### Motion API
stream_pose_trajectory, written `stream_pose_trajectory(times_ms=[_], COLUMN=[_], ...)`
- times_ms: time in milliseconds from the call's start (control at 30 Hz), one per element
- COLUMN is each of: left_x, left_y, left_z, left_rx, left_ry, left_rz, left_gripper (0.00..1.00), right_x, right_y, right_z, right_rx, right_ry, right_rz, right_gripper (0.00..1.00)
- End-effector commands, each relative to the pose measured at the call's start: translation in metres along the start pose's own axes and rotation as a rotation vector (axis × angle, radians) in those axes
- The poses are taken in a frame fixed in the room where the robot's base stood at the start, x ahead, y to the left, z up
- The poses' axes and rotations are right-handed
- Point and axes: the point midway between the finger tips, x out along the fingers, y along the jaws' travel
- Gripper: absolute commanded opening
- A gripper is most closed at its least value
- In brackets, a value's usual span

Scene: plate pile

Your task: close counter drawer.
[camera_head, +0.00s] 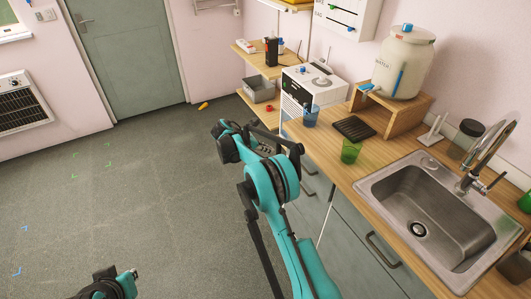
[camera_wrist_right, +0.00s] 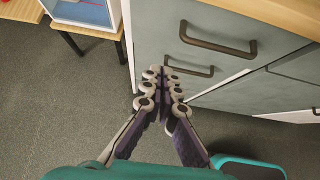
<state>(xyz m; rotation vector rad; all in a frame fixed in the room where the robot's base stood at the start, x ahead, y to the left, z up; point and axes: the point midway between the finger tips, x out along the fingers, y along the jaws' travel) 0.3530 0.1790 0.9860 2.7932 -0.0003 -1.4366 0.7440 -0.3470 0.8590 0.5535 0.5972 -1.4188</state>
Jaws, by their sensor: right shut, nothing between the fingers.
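The grey counter drawer front (camera_wrist_right: 165,28) with a dark bar handle (camera_wrist_right: 217,40) lies just beyond my right gripper in the right wrist view. A second dark handle (camera_wrist_right: 190,70) sits lower on the front. My right gripper (camera_wrist_right: 163,72) is shut and empty, with its fingertips close to the grey fronts; I cannot tell whether they touch. In the head view this gripper (camera_head: 266,148) is at the far end of the counter, partly hidden by my arm. How far the drawer stands out is not clear.
The wooden counter (camera_head: 335,165) holds a sink (camera_head: 420,215), a green cup (camera_head: 350,152), a blue cup (camera_head: 310,117), a dark rack (camera_head: 354,128) and a water jar (camera_head: 404,62) on a stand. A wooden shelf (camera_head: 262,65) stands beyond. The floor at left is mostly clear.

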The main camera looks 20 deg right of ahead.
Motion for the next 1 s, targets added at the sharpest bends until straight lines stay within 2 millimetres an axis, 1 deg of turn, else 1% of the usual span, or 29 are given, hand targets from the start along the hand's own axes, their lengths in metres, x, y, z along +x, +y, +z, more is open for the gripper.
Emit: stream_pose_trajectory(times_ms=[300,433,500,700,1000], left_x=[0.021,0.029,0.033,0.040,0.040], left_y=[0.000,0.000,0.000,0.000,0.000], left_z=[0.015,0.021,0.024,0.028,0.029], left_rx=[0.000,0.000,0.000,0.000,0.000], left_ry=[0.000,0.000,0.000,0.000,0.000], left_rz=[0.000,0.000,0.000,0.000,0.000], left_gripper=[0.00,0.00,0.00,0.00,0.00], right_x=[0.067,0.093,0.101,0.116,0.118], right_y=[-0.001,-0.001,-0.001,-0.001,0.000], right_z=[-0.003,-0.003,0.006,0.022,0.027], right_rx=[0.001,0.000,0.001,-0.001,-0.001], right_ry=[0.002,0.003,0.003,0.003,0.003], right_rz=[-0.001,-0.001,-0.001,-0.001,0.001], right_gripper=[0.00,0.00,0.00,0.00,0.00])
